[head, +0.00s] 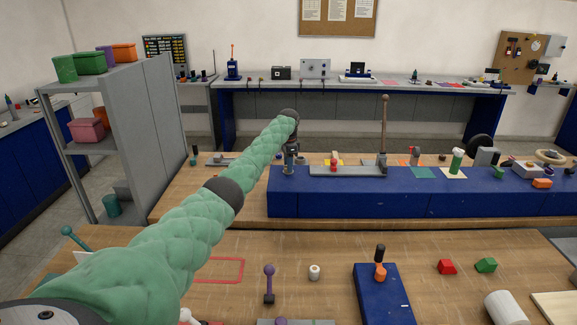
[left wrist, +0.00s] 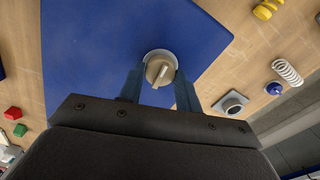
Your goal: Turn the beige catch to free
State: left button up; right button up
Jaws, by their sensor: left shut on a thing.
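The beige catch (left wrist: 159,72) is a round knob with a raised grip bar, set in a pale round base on a blue surface (left wrist: 95,50) in the left wrist view. My left gripper (left wrist: 159,86) is shut on the catch, one finger on each side of its bar. In the head view my left gripper (head: 290,163) points down at the left end of the long blue raised block (head: 400,195); the catch is hidden there. My right gripper is not in view.
Right of the gripper stand a grey plate with a red knob (head: 334,163) and a tall brown lever (head: 384,125). A grey shelf (head: 150,130) stands left. On the near bench are a purple-topped peg (head: 269,284) and a blue block with an orange-and-black handle (head: 380,268).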

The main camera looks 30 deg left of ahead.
pick_arm(q)
jog(key=shift+a+r+m, duration=0.1)
jog(key=shift+r+m, duration=0.25)
jog(key=shift+m, duration=0.05)
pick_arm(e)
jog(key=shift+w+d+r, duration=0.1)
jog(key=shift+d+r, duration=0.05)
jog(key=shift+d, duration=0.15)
pick_arm(q)
jog(key=shift+m, duration=0.3)
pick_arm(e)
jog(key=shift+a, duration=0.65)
pick_arm(q)
jog(key=o, duration=0.9)
jog(key=shift+a, duration=0.1)
jog(key=shift+o, duration=0.5)
jog(key=shift+f, duration=0.1)
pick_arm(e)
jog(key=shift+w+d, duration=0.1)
pick_arm(q)
jog(key=shift+f, duration=0.1)
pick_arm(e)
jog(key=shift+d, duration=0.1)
